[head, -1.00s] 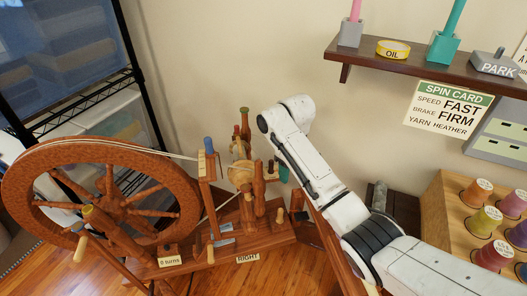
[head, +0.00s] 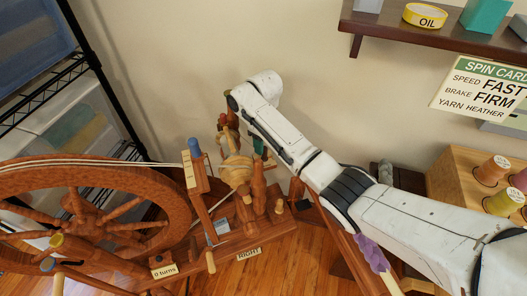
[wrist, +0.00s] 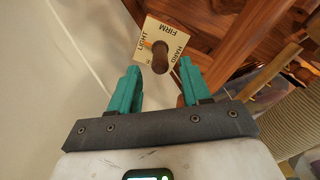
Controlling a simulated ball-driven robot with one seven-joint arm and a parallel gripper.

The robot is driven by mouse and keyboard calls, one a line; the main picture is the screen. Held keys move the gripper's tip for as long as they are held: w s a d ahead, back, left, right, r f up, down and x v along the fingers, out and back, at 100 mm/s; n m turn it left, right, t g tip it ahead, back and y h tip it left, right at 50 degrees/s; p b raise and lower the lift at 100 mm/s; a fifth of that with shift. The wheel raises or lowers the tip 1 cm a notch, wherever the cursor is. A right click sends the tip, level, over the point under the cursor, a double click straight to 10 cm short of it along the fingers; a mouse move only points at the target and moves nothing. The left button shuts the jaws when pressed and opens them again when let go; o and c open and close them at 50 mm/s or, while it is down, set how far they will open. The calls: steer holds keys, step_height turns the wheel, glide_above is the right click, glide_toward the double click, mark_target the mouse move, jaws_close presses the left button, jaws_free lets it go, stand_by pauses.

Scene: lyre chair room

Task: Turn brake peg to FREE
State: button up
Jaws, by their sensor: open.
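The brake peg (wrist: 160,58) is a brown knob on a cream square plate (wrist: 176,31) in the wrist view. LIGHT, FIRM and HARD are readable on the plate; its side nearest my gripper is partly hidden. A small orange-brown mark beside the peg lies toward LIGHT, but I cannot tell the exact setting. My gripper (wrist: 160,68) has two teal fingers, open, one on each side of the peg near its end; I cannot see contact. In the head view the spinning wheel (head: 168,195) stands at the left, and my white arm hides the peg and most of the gripper.
A wooden spool rack (head: 452,172) stands at the right, and a dark shelf (head: 440,30) is on the wall above. The spin card (head: 484,88) reads FAST, FIRM and HEATHER. A black wire rack (head: 105,85) stands behind the wheel. Wooden parts lie close to my gripper's right.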

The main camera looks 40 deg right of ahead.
steer(key=shift+f+b, duration=0.35)
steer(key=shift+f, duration=1.75)
steer(key=shift+s, duration=0.1)
jaws_close()
